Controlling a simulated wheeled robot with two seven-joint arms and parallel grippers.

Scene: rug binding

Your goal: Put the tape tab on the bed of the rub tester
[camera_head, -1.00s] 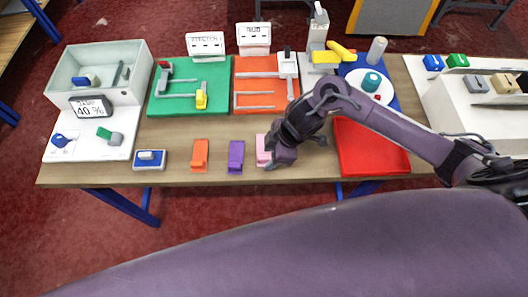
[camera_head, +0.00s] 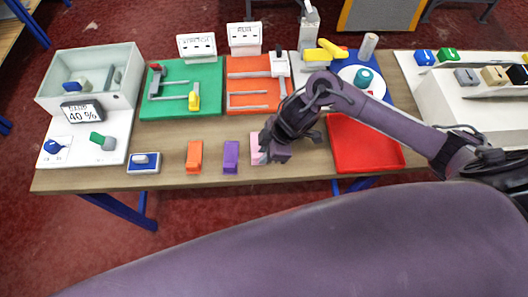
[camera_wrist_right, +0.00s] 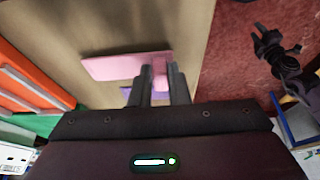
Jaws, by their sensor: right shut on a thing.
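A pink tape tab (camera_head: 256,149) lies at the front of the table, partly hidden by my right gripper (camera_head: 268,157). In the right wrist view, the right gripper (camera_wrist_right: 160,76) is shut on the raised part of the pink tab (camera_wrist_right: 115,67), and its flat part reaches left over the wood. The rub tester (camera_head: 249,86) is an orange board with grey rails and a white upright sign, behind the gripper. Its edge also shows in the right wrist view (camera_wrist_right: 30,85). What looks like my left gripper (camera_wrist_right: 277,50) hangs over the carpet there; its jaws are unclear.
Purple (camera_head: 231,157) and orange (camera_head: 194,157) tabs stand left of the pink one. A green tester board (camera_head: 180,105) is left of the rub tester. A red tray (camera_head: 362,148) lies under my right forearm. Bare wood separates the tabs from the boards.

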